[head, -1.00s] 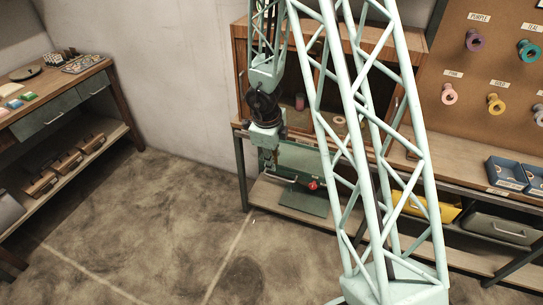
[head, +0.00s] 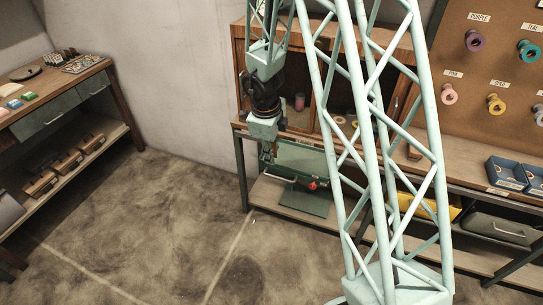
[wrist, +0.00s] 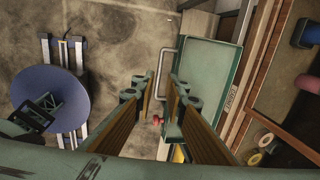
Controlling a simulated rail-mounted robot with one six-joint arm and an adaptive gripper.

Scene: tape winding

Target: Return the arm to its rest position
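My arm is a pale green lattice, with its large link (head: 385,150) crossing the middle of the head view. My gripper (head: 266,153) hangs at the end of the dark wrist joint, in front of the wooden cabinet and bench. In the wrist view my gripper (wrist: 159,93) shows two fingers with tan pads, apart, with nothing held between them. The floor and a red knob show through the gap. In the head view the fingers are small and partly lost against the green box behind them.
A green box (head: 305,158) with a handle and red knob sits under the bench; it also shows in the wrist view (wrist: 210,70). A wooden cabinet (head: 240,72) stands above. Tape spools hang on the pegboard (head: 515,75) at right. A side bench (head: 115,95) stands left. The floor between is clear.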

